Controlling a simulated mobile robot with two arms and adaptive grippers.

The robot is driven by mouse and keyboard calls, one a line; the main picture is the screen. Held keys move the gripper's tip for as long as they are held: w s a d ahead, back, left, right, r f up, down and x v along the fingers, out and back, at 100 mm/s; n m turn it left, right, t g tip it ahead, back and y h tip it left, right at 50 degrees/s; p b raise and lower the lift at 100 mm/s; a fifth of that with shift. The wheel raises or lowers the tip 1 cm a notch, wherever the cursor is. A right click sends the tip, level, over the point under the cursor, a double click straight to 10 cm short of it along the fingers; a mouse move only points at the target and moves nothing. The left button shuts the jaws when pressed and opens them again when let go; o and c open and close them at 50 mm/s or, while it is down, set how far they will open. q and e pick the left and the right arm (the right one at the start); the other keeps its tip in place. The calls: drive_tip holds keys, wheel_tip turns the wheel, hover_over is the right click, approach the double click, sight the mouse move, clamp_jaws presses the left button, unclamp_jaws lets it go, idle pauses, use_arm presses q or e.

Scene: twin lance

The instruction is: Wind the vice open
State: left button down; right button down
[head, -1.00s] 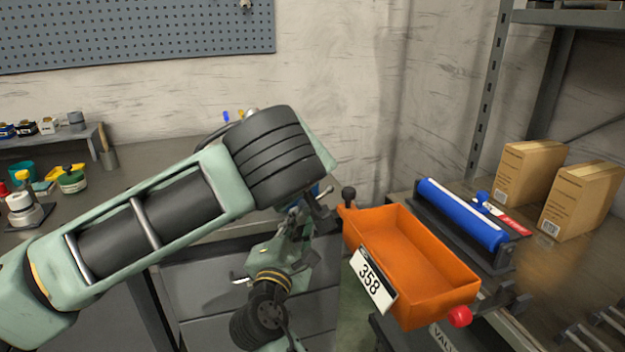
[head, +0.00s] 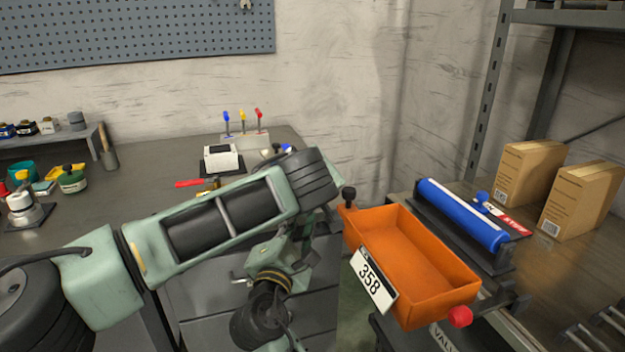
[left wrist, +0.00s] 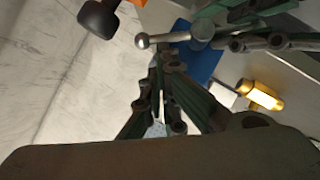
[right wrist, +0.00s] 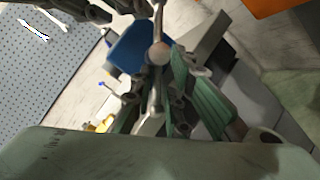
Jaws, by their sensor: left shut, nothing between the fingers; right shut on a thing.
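The vice is mostly hidden behind my arms in the head view; a small blue part (head: 287,148) that may be its body shows above my left wrist. In the left wrist view its blue body (left wrist: 203,62) stands behind a steel handle bar (left wrist: 168,38) with a ball end. The right wrist view also shows the blue body (right wrist: 128,48) and the bar (right wrist: 158,22). My right gripper (head: 303,232) is shut on the handle (right wrist: 157,98). My left gripper (left wrist: 158,72) is shut and empty, close beside the bar; its tips' contact with it is unclear.
An orange bin (head: 415,250) marked 358 stands right of my grippers, with a black knob (head: 348,194) near its corner. A blue roller (head: 462,214) and cardboard boxes (head: 527,172) are farther right. A brass piece (left wrist: 262,95) lies beside the vice. Bench space shows at left.

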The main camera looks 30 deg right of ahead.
drive_tip(key=shift+r, duration=0.55)
use_arm(q)
drive_tip(key=shift+d+f, duration=0.35)
drive_tip(key=shift+d, duration=0.1)
use_arm(e)
drive_tip(key=shift+a, duration=0.1)
drive_tip(key=c, duration=1.8)
unclamp_jaws()
drive_tip(key=shift+w, duration=0.1)
use_arm(q)
drive_tip(key=shift+a, duration=0.1)
use_arm(e)
drive_tip(key=shift+f, duration=0.15)
drive_tip(key=shift+f, duration=0.1)
